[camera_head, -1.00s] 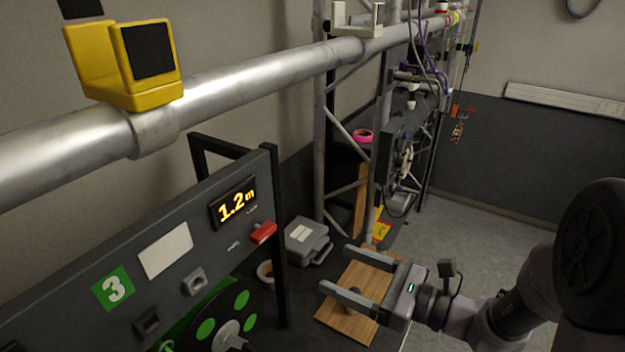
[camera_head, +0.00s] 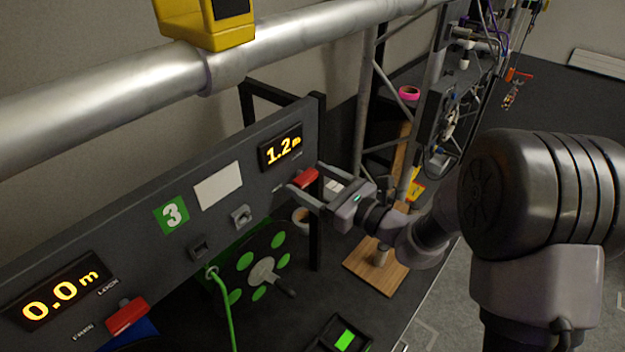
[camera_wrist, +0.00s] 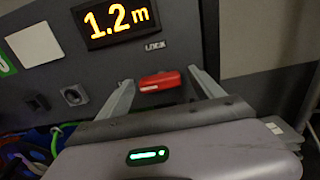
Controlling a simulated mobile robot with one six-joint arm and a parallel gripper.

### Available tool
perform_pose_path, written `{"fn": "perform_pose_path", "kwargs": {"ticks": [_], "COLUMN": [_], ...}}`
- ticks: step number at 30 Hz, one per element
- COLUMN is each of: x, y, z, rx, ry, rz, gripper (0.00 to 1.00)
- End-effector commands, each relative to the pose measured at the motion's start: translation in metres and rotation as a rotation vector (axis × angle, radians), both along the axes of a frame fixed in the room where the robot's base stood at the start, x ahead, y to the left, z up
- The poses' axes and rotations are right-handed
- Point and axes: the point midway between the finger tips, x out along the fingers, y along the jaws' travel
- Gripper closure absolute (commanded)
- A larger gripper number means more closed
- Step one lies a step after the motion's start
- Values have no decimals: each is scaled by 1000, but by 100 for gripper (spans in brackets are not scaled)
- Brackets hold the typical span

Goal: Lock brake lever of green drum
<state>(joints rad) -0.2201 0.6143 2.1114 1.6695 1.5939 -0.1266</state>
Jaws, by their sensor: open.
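The red brake lever (camera_head: 306,178) sits on the dark panel just below the 1.2 m display (camera_head: 281,149). In the wrist view the lever (camera_wrist: 159,82) lies near level, slightly below the LOCK label (camera_wrist: 155,45). My gripper (camera_head: 305,182) is open, with its fingers reaching toward the panel on either side of the lever. In the wrist view my gripper (camera_wrist: 160,82) has one finger left and one right of the lever, with gaps. The green drum (camera_head: 262,270) is under the panel, marked by the green 3 label (camera_head: 173,214).
A second red lever (camera_head: 126,316) sits by the 0.0 m display (camera_head: 53,300) at lower left. A silver pipe (camera_head: 290,52) with a yellow holder (camera_head: 205,22) runs above the panel. A black post (camera_head: 316,240) stands at the panel's right end. A wooden board (camera_head: 377,268) lies below.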

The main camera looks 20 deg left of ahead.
Motion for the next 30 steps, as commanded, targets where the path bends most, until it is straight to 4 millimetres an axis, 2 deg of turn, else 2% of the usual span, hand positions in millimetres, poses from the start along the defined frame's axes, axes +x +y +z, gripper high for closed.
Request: {"fn": "perform_pose_path", "kwargs": {"ticks": [5, 12, 15, 23, 30], "x": [0, 0, 0, 0, 0], "y": [0, 0, 0, -1, -1], "z": [0, 0, 0, 1, 4], "rx": [0, 0, 0, 14, 71], "ry": [0, 0, 0, 36, 174], "rz": [0, 0, 0, 0, 0], "gripper": [24, 71, 86, 86, 86]}}
